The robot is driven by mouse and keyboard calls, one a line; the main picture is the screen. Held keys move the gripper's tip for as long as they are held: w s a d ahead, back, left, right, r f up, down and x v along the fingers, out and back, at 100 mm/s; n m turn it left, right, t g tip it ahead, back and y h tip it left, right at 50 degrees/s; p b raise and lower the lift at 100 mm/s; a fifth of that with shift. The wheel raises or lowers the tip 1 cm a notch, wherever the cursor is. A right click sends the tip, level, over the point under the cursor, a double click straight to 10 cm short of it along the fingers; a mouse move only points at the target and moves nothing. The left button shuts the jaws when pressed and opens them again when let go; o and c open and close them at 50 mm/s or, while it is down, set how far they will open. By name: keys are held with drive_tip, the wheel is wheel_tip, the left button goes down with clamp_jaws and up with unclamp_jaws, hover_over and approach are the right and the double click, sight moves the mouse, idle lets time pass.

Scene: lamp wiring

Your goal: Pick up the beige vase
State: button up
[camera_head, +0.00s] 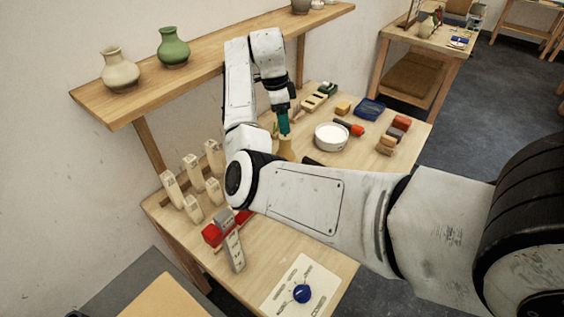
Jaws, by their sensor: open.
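A beige vase (120,70) stands upright near the left end of the wooden wall shelf (225,58). A green vase (173,48) stands to its right on the same shelf. My gripper (284,124) points down over the workbench, well to the right of and lower than the beige vase. It is open and not touching that vase. A tan object (286,148) shows just below the gripper; my arm partly hides it, and I cannot tell what it is.
The workbench (335,262) holds several upright pale blocks (192,166), a red item (213,234), a white bowl (331,136) and a blue tray (369,108). A sheet with a blue round item (302,293) lies in front. My arm crosses above the bench.

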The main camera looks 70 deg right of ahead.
sight(285, 142)
wheel_tip(285, 142, down, 4)
drive_tip(key=shift+s+d+f+b, duration=0.1)
drive_tip(key=shift+s+b, duration=0.05)
drive_tip(key=shift+b, duration=0.95)
drive_tip(key=f+b, duration=0.4)
drive_tip(key=f, duration=0.1)
drive_tip(key=shift+s+d+f+b, duration=0.1)
drive_tip(key=shift+s+d+b, duration=0.05)
drive_tip(key=shift+s+b, duration=0.15)
clamp_jaws()
